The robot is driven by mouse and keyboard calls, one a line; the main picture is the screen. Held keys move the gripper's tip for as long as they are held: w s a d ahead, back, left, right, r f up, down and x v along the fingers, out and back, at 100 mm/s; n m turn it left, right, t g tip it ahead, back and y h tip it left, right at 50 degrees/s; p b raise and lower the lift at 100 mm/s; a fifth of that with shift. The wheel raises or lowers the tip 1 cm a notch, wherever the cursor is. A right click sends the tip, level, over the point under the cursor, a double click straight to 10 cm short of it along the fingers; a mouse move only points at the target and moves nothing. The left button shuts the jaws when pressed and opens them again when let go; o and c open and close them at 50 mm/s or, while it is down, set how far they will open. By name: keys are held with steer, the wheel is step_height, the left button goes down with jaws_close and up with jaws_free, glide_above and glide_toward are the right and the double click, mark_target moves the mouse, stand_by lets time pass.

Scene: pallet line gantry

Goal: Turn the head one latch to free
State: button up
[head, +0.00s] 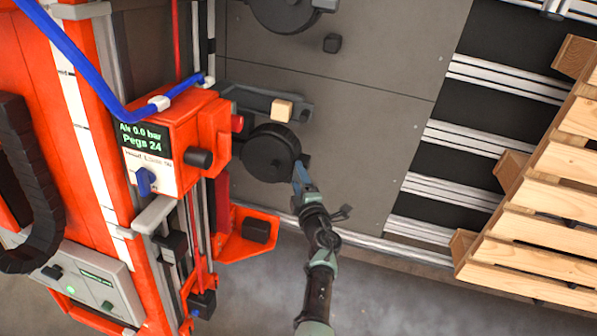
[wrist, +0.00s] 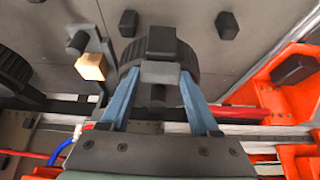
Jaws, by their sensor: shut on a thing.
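My gripper (head: 300,170) reaches up from the bottom of the head view to the right edge of a dark round head (head: 268,152). In the wrist view its two blue fingers (wrist: 160,76) close on a small grey block (wrist: 161,72) in front of the ribbed dark round head (wrist: 188,58). The fingertips hide part of this block, and I cannot tell which way it is turned. A blue knob (head: 146,181) sits on a white labelled panel of the orange box. The display (head: 143,137) above it reads "Air 0.0 bar" and "Pegs 24".
A wooden block (head: 282,110) sits on a grey bracket above the round head. An orange bracket (head: 247,238) lies left of my arm. A slatted wooden pallet (head: 540,205) stands at the right. The grey plate (head: 370,140) between is mostly clear.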

stand_by(0.5)
steer(key=o, duration=1.1)
steer(key=shift+r, duration=0.1)
steer(key=p+v, duration=0.5)
steer(key=v, duration=0.8)
steer(key=shift+w, duration=0.1)
